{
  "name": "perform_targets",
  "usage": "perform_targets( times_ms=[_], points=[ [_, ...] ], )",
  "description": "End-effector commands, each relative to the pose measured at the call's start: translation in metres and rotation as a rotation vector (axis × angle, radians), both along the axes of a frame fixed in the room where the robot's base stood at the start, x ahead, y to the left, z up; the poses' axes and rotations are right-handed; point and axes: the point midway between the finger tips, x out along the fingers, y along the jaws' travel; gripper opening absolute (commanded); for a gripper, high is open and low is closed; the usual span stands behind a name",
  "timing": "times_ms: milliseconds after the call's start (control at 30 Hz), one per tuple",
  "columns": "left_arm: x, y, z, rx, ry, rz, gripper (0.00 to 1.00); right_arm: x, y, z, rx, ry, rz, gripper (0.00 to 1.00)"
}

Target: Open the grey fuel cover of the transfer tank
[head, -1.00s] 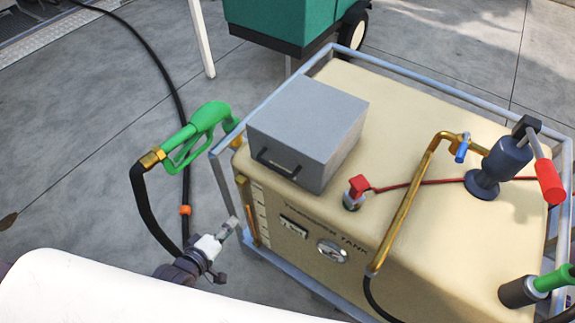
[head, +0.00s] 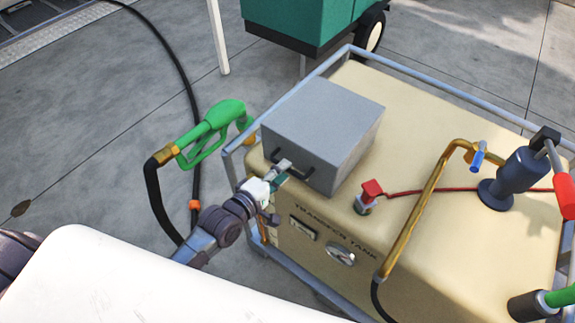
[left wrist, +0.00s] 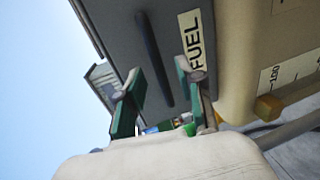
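The grey fuel cover (head: 325,125) is a closed box on the left part of the cream transfer tank (head: 440,105). A dark bar handle (head: 310,173) sits on its front face; its left part is partly hidden by my gripper. In the left wrist view the handle (left wrist: 153,58) runs beside a FUEL label (left wrist: 192,42) on the cover (left wrist: 112,25). My left gripper (head: 285,170) is at the handle, open, with its green-padded fingers (left wrist: 159,75) on either side of the handle's line. I cannot tell if they touch it. My right gripper is not in view.
A green nozzle (head: 215,122) on a black hose hangs left of the cover. A metal frame (head: 420,75) surrounds the tank. A red valve (head: 371,190), brass pipe (head: 425,195) and dark pump (head: 512,175) stand right of the cover.

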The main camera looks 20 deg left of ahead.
Motion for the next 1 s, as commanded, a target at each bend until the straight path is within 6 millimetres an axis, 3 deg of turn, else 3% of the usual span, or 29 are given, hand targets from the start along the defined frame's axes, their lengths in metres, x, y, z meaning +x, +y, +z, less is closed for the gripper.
perform_targets(
  times_ms=[200,533,567,767,1000],
  points=[
    [0.022,-0.008,-0.005,-0.001,-0.001,0.0,0.37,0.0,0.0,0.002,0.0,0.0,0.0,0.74],
    [0.025,-0.009,-0.006,-0.001,0.0,0.0,0.37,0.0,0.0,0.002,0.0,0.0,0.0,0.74],
    [0.025,-0.009,-0.006,-0.001,0.0,0.0,0.36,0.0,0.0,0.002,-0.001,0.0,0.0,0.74],
    [0.025,-0.009,-0.006,-0.001,0.0,0.0,0.02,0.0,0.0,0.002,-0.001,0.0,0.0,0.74],
    [0.025,-0.009,-0.006,0.0,0.0,0.0,0.0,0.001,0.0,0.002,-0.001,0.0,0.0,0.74]
  ],
)
